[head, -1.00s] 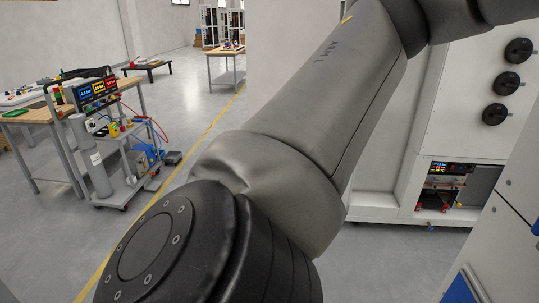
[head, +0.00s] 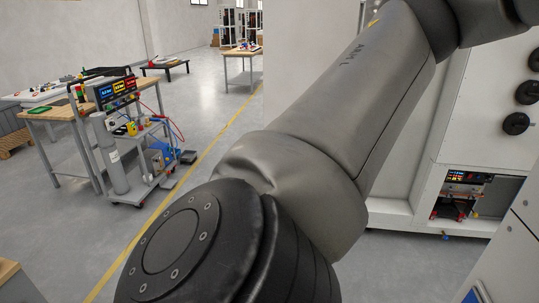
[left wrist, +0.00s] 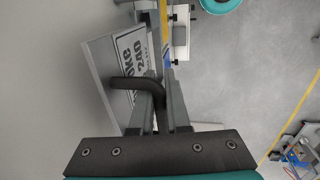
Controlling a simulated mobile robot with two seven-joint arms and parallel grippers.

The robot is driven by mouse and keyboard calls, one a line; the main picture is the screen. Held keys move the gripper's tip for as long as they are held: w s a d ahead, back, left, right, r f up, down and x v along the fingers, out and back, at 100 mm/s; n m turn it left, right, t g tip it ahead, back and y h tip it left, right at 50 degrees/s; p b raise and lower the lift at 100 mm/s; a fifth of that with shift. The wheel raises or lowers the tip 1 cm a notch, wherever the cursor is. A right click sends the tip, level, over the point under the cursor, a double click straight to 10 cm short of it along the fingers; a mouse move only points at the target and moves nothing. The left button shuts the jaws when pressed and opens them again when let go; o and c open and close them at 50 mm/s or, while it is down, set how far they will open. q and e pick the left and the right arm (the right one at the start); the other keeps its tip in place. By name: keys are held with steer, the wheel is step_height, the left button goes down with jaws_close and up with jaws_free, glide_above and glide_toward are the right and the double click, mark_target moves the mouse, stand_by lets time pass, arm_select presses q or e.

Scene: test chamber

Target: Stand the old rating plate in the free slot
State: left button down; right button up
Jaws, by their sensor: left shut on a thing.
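In the left wrist view, a pale grey plate (left wrist: 99,54) with a white label in dark print, partly reading "240", stands tilted at my left gripper (left wrist: 161,92). A dark bent bar crosses in front of the plate. My right gripper is in neither view. I cannot make out a free slot.
A wheeled trolley (head: 138,192) with gas cylinder and instruments stands beside a wooden bench (head: 58,111) at left. A white cabinet (head: 485,140) with black knobs stands at right. A wooden top (head: 8,270) shows at the lower left corner. Grey floor (head: 210,85) with a yellow line lies open between.

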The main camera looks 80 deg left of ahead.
arm_select(q)
steer(key=shift+b, duration=0.55)
stand_by(1.1)
steer(key=s+a+b, duration=0.4)
steer(key=s, duration=0.8)
steer(key=shift+a, duration=0.2)
stand_by(0.8)
